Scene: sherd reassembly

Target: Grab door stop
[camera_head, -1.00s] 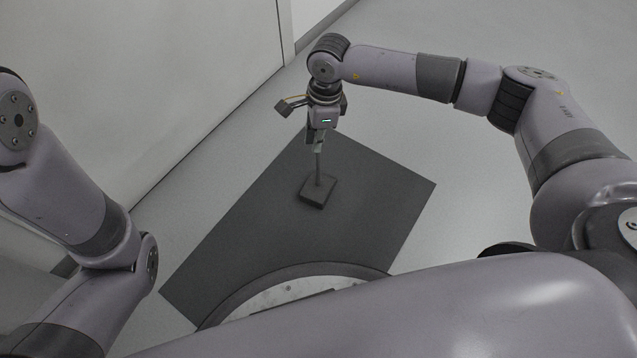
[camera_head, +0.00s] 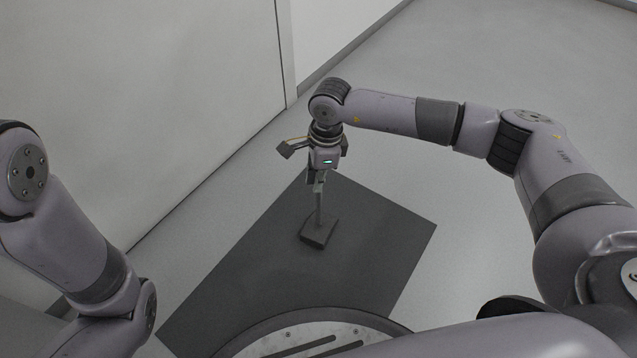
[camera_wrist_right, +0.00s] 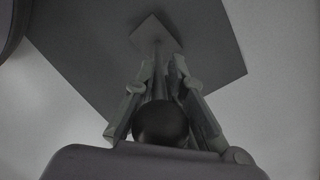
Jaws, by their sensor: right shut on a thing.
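The door stop (camera_head: 318,233) is a dark square block with a thin upright rod rising from its top. It is over the dark mat, and I cannot tell whether its base touches the mat. My right gripper (camera_head: 317,181) points down and is shut on the upper part of the rod. In the right wrist view the block (camera_wrist_right: 156,34) shows beyond the fingers (camera_wrist_right: 165,72), which close around the rod. A dark round shape in front hides part of the fingers. My left arm enters at the left, but its gripper is out of view.
The dark grey mat (camera_head: 375,230) lies on the pale grey floor (camera_head: 480,220). A light wall or door panel (camera_head: 130,90) stands at the left and back. Open floor lies to the right and behind.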

